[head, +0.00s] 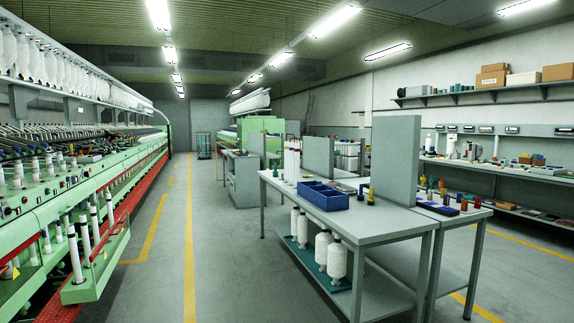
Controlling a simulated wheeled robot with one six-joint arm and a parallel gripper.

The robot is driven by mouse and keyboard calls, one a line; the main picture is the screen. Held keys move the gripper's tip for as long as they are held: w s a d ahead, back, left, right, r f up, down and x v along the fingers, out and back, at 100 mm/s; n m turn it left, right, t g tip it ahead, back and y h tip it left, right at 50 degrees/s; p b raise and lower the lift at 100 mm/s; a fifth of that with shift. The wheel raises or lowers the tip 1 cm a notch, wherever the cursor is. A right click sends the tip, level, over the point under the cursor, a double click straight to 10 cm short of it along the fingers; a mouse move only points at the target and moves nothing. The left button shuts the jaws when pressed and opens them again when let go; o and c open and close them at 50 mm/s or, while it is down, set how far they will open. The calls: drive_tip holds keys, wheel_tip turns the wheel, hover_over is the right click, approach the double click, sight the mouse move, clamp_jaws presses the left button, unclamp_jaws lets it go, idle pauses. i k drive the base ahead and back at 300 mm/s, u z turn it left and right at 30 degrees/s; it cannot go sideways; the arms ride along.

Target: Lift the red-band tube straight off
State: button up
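My gripper is not in view. Several slim white tubes stand upright along the low green rail of the long machine on the left, among them a near tube (75,257) and one farther back (95,218). A group of white tubes (291,160) also stands on the grey table (375,223) in the middle. I cannot make out a red band on any tube at this distance.
A blue divided bin (325,198) sits on the table. White bobbins (337,262) stand on its lower shelf. A grey upright panel (394,160) rises behind the table. The aisle floor (222,260) between machine and table is clear.

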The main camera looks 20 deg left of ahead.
sight(297, 145)
drive_tip(key=z, duration=0.15)
drive_tip(key=k, duration=0.35)
drive_tip(key=u, duration=1.1)
drive_tip(key=i, duration=1.9)
drive_tip(key=u, duration=0.7)
drive_tip(key=i, duration=3.8)
drive_tip(key=z, duration=0.75)
drive_tip(key=i, duration=0.95)
drive_tip(key=z, duration=1.8)
drive_tip(key=i, duration=0.95)
drive_tip(key=z, duration=0.65)
